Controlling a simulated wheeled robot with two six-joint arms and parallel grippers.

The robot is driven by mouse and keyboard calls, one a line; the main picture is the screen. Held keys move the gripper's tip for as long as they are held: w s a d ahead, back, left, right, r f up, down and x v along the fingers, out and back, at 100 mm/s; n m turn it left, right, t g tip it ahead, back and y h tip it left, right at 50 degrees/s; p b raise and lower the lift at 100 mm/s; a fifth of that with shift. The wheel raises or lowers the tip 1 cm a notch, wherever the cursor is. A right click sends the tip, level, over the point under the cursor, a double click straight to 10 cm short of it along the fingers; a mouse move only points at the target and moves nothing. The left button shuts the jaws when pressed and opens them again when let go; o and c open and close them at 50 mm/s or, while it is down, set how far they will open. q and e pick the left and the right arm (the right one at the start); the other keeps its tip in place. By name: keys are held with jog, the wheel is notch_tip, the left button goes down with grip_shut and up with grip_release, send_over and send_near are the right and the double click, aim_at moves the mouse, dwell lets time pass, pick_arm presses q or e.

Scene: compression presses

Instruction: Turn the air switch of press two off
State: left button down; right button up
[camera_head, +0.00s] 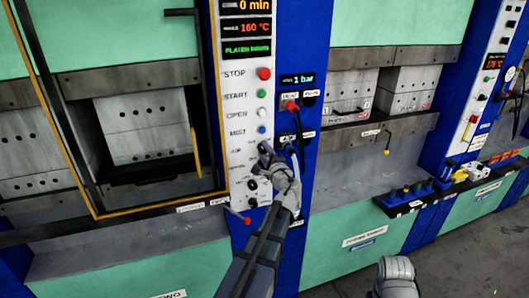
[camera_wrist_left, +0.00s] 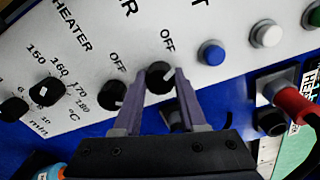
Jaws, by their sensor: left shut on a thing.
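The control panel (camera_head: 238,130) of the left press, whose lower label ends in "WO", stands in the middle of the head view. My left gripper (camera_head: 266,153) is at this panel, beside the "AIR" label. In the left wrist view, my left gripper (camera_wrist_left: 163,84) is shut on the black air switch knob (camera_wrist_left: 159,73), with one finger on each side. "OFF" is printed by the knob. A pale mark on the knob seems to face that word. Part of the knob is hidden by the fingers.
The heater knob (camera_wrist_left: 111,95) sits close to the left finger. A temperature knob (camera_wrist_left: 45,92) is further left. The blue button (camera_wrist_left: 211,52) and white button (camera_wrist_left: 266,33) are to the right. Another press stands further right.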

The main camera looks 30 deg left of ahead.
pick_arm(q)
jog(key=shift+n, duration=0.4)
jog(key=shift+c, duration=2.3)
grip_release()
jog(key=v, duration=0.8)
jog(key=shift+f, duration=0.1)
